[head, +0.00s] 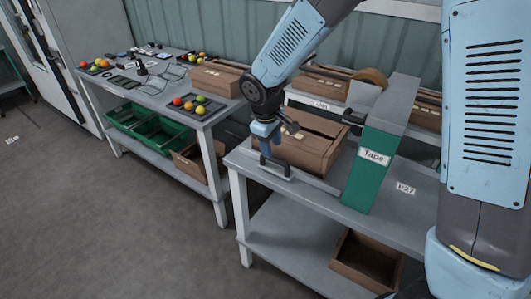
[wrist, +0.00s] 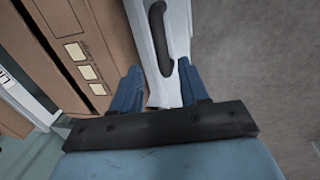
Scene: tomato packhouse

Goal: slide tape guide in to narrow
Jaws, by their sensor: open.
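The green tape machine (head: 365,165), labelled Tape, stands on the right-hand table. A pale guide bar (head: 315,187) runs along the front side of a brown carton (head: 300,150) and carries a black handle (head: 276,167). My gripper (head: 267,142) is open, pointing down at the handle end of the bar. In the wrist view my blue fingertips (wrist: 160,85) stand either side of the guide bar (wrist: 143,35), with its black handle (wrist: 161,40) between and just ahead of them. The carton (wrist: 85,50) lies left of the bar; I cannot tell whether they touch.
More cartons (head: 325,85) stand behind the tape machine. The left table (head: 130,85) holds a tray of tomatoes (head: 198,112) and small items, with green crates (head: 155,130) below. An open carton (head: 365,262) sits on the lower shelf. The floor in front is clear.

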